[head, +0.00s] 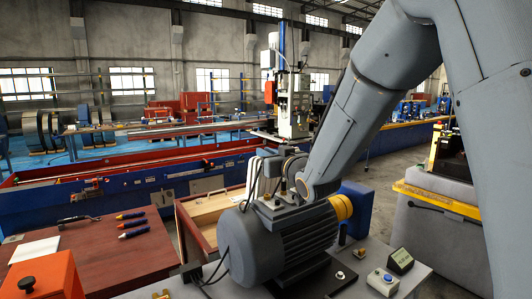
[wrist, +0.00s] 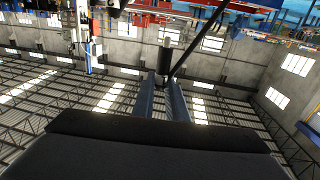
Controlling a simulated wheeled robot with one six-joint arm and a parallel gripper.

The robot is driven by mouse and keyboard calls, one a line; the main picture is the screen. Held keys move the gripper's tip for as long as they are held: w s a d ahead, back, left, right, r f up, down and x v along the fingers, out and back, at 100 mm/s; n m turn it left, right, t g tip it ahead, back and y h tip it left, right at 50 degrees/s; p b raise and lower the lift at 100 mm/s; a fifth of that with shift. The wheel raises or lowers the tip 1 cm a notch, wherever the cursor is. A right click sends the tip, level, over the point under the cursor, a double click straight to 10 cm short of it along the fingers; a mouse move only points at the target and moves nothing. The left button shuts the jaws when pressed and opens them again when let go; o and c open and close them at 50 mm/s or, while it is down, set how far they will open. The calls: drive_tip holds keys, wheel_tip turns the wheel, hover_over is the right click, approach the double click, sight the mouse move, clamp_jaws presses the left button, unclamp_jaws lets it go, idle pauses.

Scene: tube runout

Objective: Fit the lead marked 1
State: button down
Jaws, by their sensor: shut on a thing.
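A grey finned motor (head: 262,246) sits on a bench in the head view, its yellow shaft end facing right. Brass-coloured terminal parts (head: 283,188) show on its top, partly behind my arm. Thin black leads loop over its left side. In the wrist view my gripper (wrist: 165,80) is shut on a dark cylindrical end, from which a black lead (wrist: 195,42) runs up and right. No number is legible on the lead. In the head view my wrist is just above the motor top; the fingertips are hard to make out, and I cannot tell whether the held end touches a terminal.
Several screwdrivers (head: 132,225) and a white sheet (head: 35,250) lie on the left table, near an orange box (head: 45,278).

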drive_tip(key=shift+d, duration=0.15)
drive_tip(key=shift+f+b, duration=0.2)
drive_tip(key=shift+b, duration=0.15)
drive_tip(key=shift+f+b, duration=2.1)
drive_tip(key=shift+f, duration=0.6)
drive_tip(key=shift+f+b, duration=1)
drive_tip(key=shift+f, duration=0.2)
drive_tip(key=c, duration=1.7)
unclamp_jaws()
drive_tip(key=shift+b+v, duration=1.25)
drive_tip(key=shift+v, duration=2.7)
